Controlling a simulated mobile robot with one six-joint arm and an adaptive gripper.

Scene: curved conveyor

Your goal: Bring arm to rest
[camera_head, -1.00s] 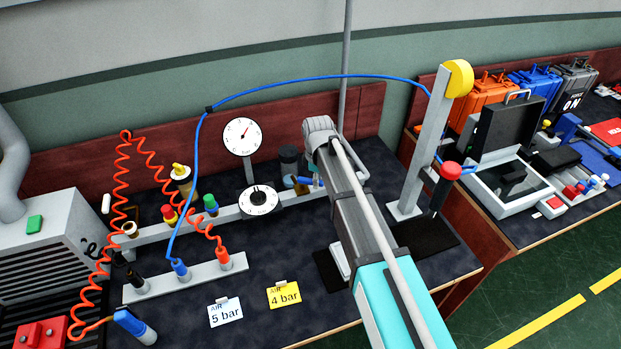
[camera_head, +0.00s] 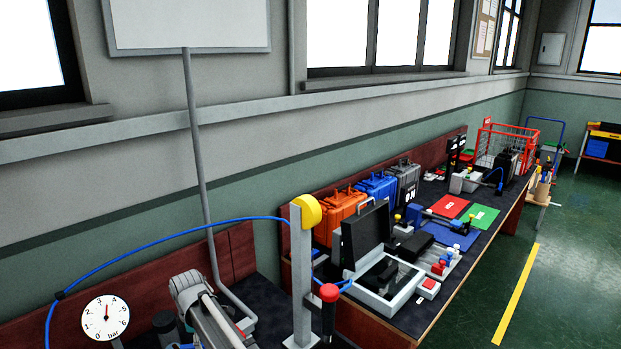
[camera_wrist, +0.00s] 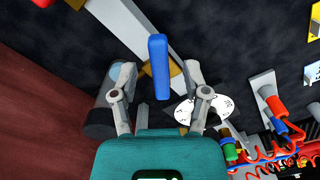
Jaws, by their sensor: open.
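My gripper (camera_wrist: 159,76) shows in the wrist view with its two fingers spread apart. A blue lever (camera_wrist: 159,66) shows between the fingers beyond them; I cannot tell whether either finger touches it. Nothing is clearly held. In the head view my arm (camera_head: 210,315) reaches over the dark bench at the lower left. The gripper's fingers are hidden there.
A round pressure gauge (camera_head: 106,318) stands left of my arm. Several toolboxes (camera_head: 377,188) line the farther bench.

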